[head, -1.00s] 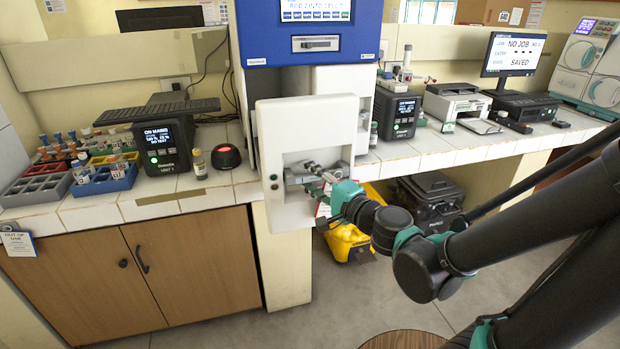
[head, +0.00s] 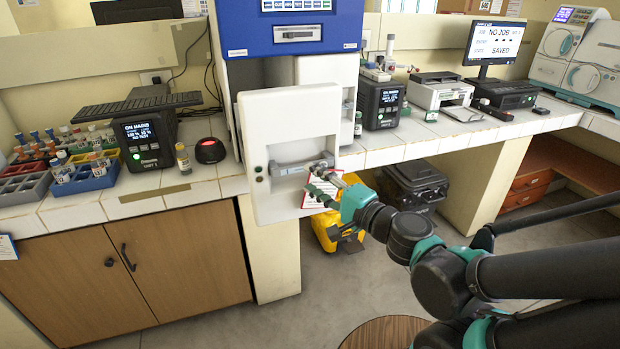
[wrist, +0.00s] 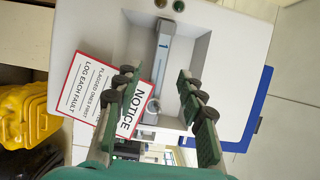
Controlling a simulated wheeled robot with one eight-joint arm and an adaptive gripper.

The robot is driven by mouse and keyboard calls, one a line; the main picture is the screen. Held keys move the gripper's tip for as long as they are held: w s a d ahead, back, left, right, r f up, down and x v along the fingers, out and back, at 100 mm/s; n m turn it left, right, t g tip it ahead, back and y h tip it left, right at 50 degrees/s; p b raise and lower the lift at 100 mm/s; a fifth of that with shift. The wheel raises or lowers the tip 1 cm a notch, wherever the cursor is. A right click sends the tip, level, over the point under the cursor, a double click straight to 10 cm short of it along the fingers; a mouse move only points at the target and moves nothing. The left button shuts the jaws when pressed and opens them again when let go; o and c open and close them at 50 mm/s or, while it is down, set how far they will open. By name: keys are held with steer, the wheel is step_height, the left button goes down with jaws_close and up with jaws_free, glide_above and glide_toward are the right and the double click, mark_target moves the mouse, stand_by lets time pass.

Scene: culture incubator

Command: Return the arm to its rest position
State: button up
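My gripper (head: 318,190) is in front of the white incubator door (head: 287,112), just below and right of the door's recessed handle (head: 292,169). In the wrist view my gripper (wrist: 155,100) has its two green-padded fingers spread wide with nothing held between them. The grey bar handle (wrist: 162,65) shows beyond the fingertips, apart from them. The door stands swung out from the cabinet under the blue panel (head: 300,28). My arm reaches in from the lower right.
A red-bordered notice card (wrist: 105,92) hangs close to the left finger. A yellow case (head: 335,232) and a black case (head: 415,185) sit under the bench. A round wooden stool top (head: 385,333) is below my arm. The bench left holds tube racks (head: 85,178).

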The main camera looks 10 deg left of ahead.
steer(key=shift+d, duration=0.1)
stand_by(0.3)
steer(key=w+d+f+n+g+h, duration=0.2)
steer(key=d+f+n+g+h, duration=0.5)
steer(key=d+f, duration=1.2)
steer(key=s+d+f+h, duration=0.2)
steer(key=d+h, duration=0.5)
steer(key=d, duration=0.4)
steer(key=shift+s+d+t+h, duration=0.2)
steer(key=shift+s+t+h, duration=0.05)
steer(key=shift+t+h, duration=0.05)
